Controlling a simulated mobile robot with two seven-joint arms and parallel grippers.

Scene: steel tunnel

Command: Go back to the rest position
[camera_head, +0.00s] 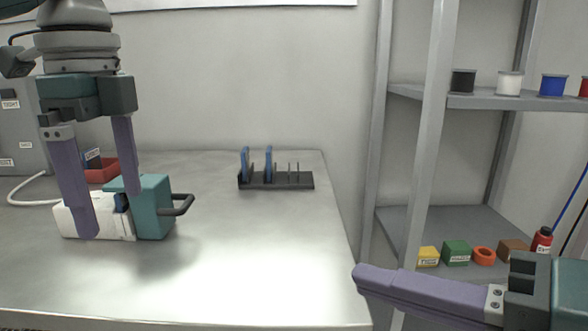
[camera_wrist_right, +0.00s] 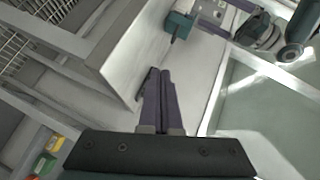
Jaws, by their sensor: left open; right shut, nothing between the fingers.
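My left gripper (camera_head: 108,214) is open, with its purple fingers pointing down around a white and teal device (camera_head: 152,206) on the steel table. The device has a dark side handle and a white body; whether the fingers touch it I cannot tell. My right gripper (camera_head: 360,280) is shut and empty at the lower right, in front of the shelf and past the table's right edge. Its closed purple fingers also show in the right wrist view (camera_wrist_right: 162,75). The left arm and the teal device appear small at the top of the right wrist view.
The steel table (camera_head: 260,260) is clear at its front and middle. A dark rack (camera_head: 276,181) with blue pieces stands at the back right, and a red bin (camera_head: 101,172) is behind the device. A grey shelf (camera_head: 432,220) with spools and small boxes stands right.

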